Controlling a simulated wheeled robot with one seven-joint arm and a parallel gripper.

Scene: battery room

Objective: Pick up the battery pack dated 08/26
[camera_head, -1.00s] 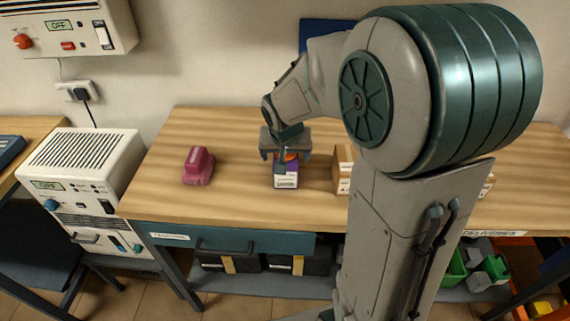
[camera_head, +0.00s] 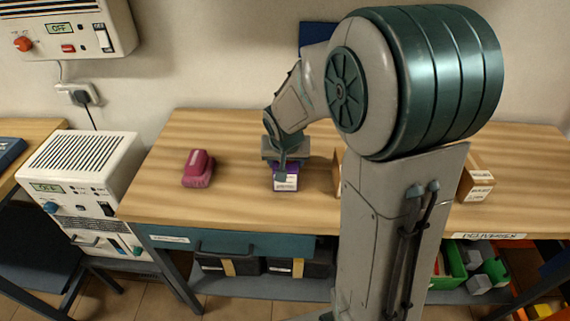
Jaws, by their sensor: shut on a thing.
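A purple battery pack (camera_head: 285,185) with a white label stands on the wooden workbench, in the middle of the picture. The print on its label is too small to read. My gripper (camera_head: 285,168) is over it, pointing down, with its fingers around the pack's upper part. It is shut on the pack. The gripper hides the pack's top. A dark pink pack-like object (camera_head: 198,168) lies on the bench to the left, apart from the gripper.
Cardboard boxes (camera_head: 477,180) stand on the bench to the right, partly hidden by my arm. A white power unit (camera_head: 80,165) stands left of the bench. Green bins (camera_head: 452,262) are under the bench at the right. The bench's left part is mostly clear.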

